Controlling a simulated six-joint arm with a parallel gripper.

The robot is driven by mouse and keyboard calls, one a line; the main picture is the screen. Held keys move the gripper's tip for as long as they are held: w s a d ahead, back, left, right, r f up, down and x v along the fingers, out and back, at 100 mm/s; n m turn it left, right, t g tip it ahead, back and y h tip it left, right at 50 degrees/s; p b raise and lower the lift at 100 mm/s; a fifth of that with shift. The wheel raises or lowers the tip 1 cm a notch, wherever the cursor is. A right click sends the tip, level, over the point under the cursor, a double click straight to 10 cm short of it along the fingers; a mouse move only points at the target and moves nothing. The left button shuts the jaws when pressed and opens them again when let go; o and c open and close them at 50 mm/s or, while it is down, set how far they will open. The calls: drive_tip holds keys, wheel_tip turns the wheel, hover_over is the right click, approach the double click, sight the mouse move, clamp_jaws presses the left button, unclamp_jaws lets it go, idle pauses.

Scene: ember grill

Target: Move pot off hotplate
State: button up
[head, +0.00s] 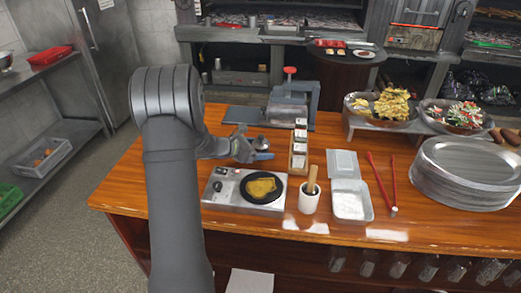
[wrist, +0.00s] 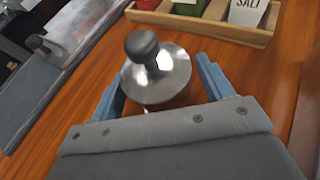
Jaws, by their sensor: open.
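The small metal pot (wrist: 160,75) has a shiny lid with a dark round knob. In the wrist view it stands between the two blue fingers of my gripper (wrist: 158,88), which are open on either side of it. In the head view the pot (head: 261,142) is on the wooden counter behind the hotplate, with my gripper (head: 252,152) around it and partly hiding it. The hotplate (head: 217,188) has a control panel on its left and a round black surface with a flat yellow food piece (head: 262,187) on it.
A spice rack (head: 299,150) stands close right of the pot. A grey press-like device (head: 292,103) is behind. A mortar with pestle (head: 309,197), an open white box (head: 350,200) and red tongs (head: 383,185) lie to the right.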

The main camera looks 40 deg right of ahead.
sight(260, 141)
drive_tip(key=v, duration=1.2)
drive_tip(key=shift+d, duration=0.1)
drive_tip(key=x, duration=1.2)
drive_tip(key=shift+s+f, duration=0.1)
wheel_tip(260, 141, up, 2)
drive_tip(key=shift+r, duration=0.7)
drive_tip(key=shift+f, duration=0.1)
